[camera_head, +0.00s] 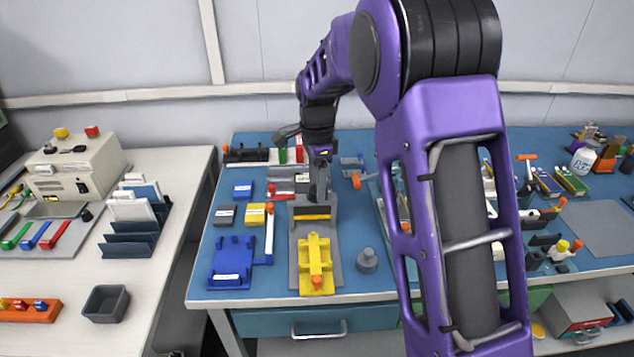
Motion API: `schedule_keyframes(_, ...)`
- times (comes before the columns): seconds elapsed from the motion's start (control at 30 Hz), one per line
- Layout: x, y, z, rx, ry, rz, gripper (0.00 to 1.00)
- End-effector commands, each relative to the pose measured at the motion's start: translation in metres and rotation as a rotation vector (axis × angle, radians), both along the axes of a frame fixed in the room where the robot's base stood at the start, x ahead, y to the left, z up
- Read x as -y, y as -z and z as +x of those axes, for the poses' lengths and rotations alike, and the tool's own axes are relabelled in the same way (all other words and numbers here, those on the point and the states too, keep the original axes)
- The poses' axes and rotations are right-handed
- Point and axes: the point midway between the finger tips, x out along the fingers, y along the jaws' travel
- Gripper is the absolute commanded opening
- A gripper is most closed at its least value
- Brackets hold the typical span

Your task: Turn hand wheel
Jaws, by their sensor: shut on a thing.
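My gripper (319,192) points down over the back end of a grey fixture (328,228) on the blue-topped bench. It is shut on a small part there, seemingly the hand wheel, which the fingers and wrist hide almost fully. Its rim and angle cannot be made out. A yellow slide with an orange knob (316,265) lies along the front of the fixture. A black and yellow block (313,212) sits just below the fingers.
Blue blocks and a blue tray (232,262) lie left of the fixture. A grey knobbed weight (367,261) stands close to its right. My purple arm hides the bench's middle right. A white side table (170,215) stands at left, across a gap.

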Motion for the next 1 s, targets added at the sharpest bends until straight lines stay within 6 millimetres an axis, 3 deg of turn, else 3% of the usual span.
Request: schedule_keyframes(1.0, 0.0003, -0.0021, 0.0000, 0.001, -0.932, 0.000, 0.00)
